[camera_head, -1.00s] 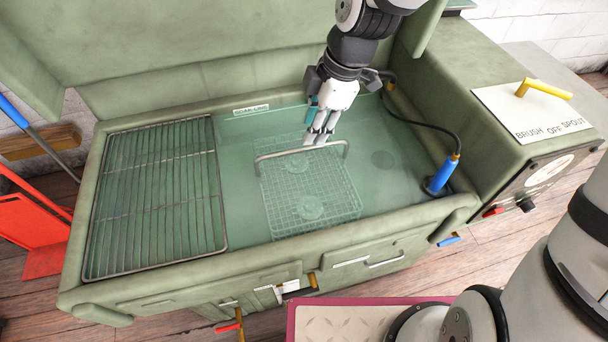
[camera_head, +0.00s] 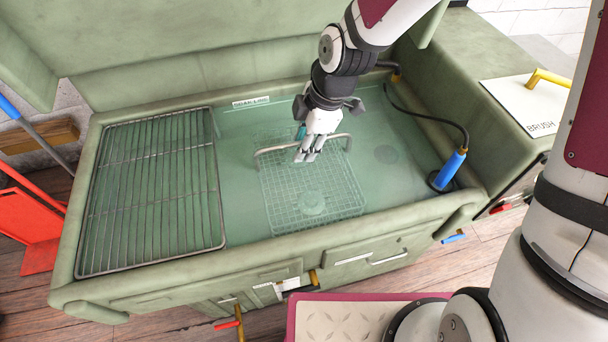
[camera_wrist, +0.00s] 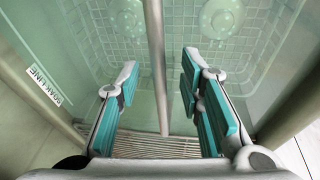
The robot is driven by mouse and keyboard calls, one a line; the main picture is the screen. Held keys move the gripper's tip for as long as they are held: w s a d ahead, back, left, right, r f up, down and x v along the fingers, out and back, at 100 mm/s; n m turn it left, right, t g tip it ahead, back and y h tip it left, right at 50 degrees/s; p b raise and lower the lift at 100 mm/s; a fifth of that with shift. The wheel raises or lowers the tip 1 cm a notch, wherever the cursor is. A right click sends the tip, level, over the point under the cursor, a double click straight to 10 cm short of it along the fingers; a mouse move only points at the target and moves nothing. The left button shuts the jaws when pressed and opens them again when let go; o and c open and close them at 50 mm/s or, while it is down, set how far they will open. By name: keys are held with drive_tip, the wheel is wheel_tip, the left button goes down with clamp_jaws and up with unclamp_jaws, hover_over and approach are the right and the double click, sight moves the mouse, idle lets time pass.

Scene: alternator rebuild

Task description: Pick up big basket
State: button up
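The big basket (camera_head: 322,205) is a wire-mesh basket sunk in the greenish liquid of the wash tank. Its metal bar handle (camera_head: 272,150) arches above the liquid. Round parts lie in the basket; one (camera_head: 312,202) shows near its middle. My gripper (camera_head: 308,152) is over the handle, pointing down. In the wrist view the handle bar (camera_wrist: 157,60) runs between the open teal-padded fingers (camera_wrist: 160,100), with a gap on each side. The basket mesh (camera_wrist: 175,30) shows beyond the fingers. Part of the handle is hidden behind my gripper in the head view.
A wire drain rack (camera_head: 152,190) covers the tank's left side. A blue-handled brush (camera_head: 449,170) on a black hose stands at the right. The green tank's front rim (camera_head: 270,255) and raised back wall surround the liquid. A red object (camera_head: 35,225) stands at the far left.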

clamp_jaws()
drive_tip(key=shift+r, duration=0.15)
